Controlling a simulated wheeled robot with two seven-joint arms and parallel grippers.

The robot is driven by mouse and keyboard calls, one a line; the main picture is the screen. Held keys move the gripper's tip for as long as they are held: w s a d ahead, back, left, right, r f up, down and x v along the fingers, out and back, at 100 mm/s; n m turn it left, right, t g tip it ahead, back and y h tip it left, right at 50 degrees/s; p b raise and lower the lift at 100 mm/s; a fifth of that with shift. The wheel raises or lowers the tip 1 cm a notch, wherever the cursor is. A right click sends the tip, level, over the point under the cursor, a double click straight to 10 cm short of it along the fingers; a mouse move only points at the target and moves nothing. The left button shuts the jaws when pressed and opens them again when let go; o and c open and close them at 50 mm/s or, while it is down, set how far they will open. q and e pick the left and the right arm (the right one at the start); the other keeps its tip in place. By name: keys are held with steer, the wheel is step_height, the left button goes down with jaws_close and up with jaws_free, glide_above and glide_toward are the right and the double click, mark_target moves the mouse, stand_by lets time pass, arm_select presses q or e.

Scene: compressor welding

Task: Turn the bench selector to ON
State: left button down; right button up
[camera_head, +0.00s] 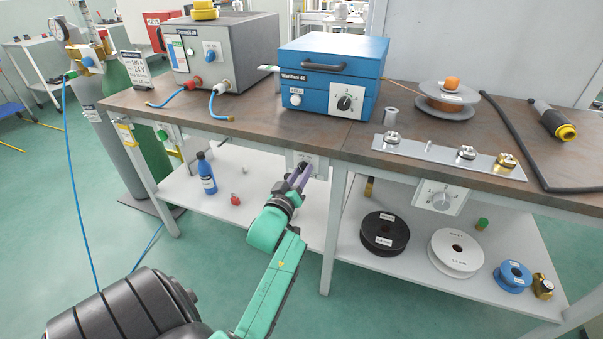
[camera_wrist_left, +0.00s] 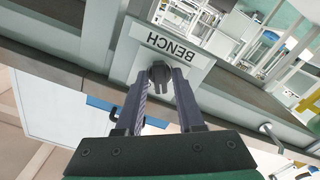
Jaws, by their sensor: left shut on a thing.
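The bench selector is a small pale plate (camera_head: 306,158) under the front edge of the workbench, mostly hidden behind my left gripper in the head view. In the left wrist view its plate (camera_wrist_left: 172,42) reads BENCH upside down, and its dark knob (camera_wrist_left: 160,74) sits between the fingertips. My left gripper (camera_head: 298,175) reaches up to the plate and is shut on that knob. I cannot read the ON marking or tell which way the knob points. My right gripper is not in view.
A second plate with a grey dial (camera_head: 441,199) hangs under the bench front, further right. The blue box (camera_head: 331,76) and grey power unit (camera_head: 219,52) stand on the bench (camera_head: 262,124). Spools and a blue bottle (camera_head: 206,174) stand on the lower shelf (camera_head: 270,207).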

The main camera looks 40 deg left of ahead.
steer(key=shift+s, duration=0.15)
arm_select(q)
steer(key=shift+r+m+p, duration=0.1)
steer(key=shift+m+p, duration=0.4)
steer(key=shift+m, duration=0.1)
steer(key=m+p, duration=0.1)
steer(key=m, duration=0.3)
steer(key=shift+p, duration=0.4)
steer(key=m, duration=0.3)
steer(key=shift+m+p, duration=0.3)
steer(key=shift+p, duration=0.1)
steer(key=shift+m, duration=1.5)
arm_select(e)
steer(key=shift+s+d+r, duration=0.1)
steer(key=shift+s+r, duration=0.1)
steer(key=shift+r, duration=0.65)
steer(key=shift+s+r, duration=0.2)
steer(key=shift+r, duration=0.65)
arm_select(q)
steer(key=c, duration=0.8)
jaws_free()
steer(key=shift+a, duration=0.1)
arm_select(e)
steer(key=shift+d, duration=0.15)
